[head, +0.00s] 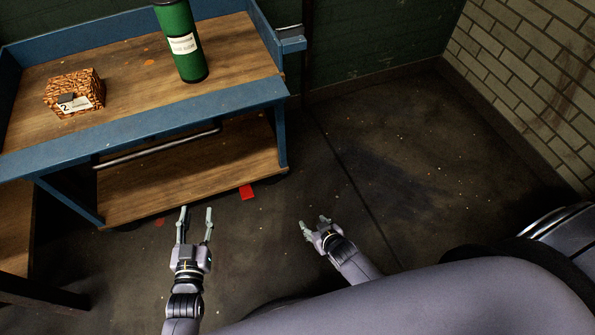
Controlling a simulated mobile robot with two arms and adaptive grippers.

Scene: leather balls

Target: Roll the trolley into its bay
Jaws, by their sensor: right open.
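A low trolley with a wooden deck (215,180) and a grey metal bar (157,148) stands mostly beneath the blue bench (150,125). The space under the bench appears to be the bay. My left gripper (196,211) is open and empty, its fingertips close to the deck's front edge in the picture; I cannot tell whether they touch. My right gripper (314,224) is open and empty over the floor, to the right of the trolley and apart from it.
On the bench stand a green canister (180,45) with a white label and a brown patterned box (75,93).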

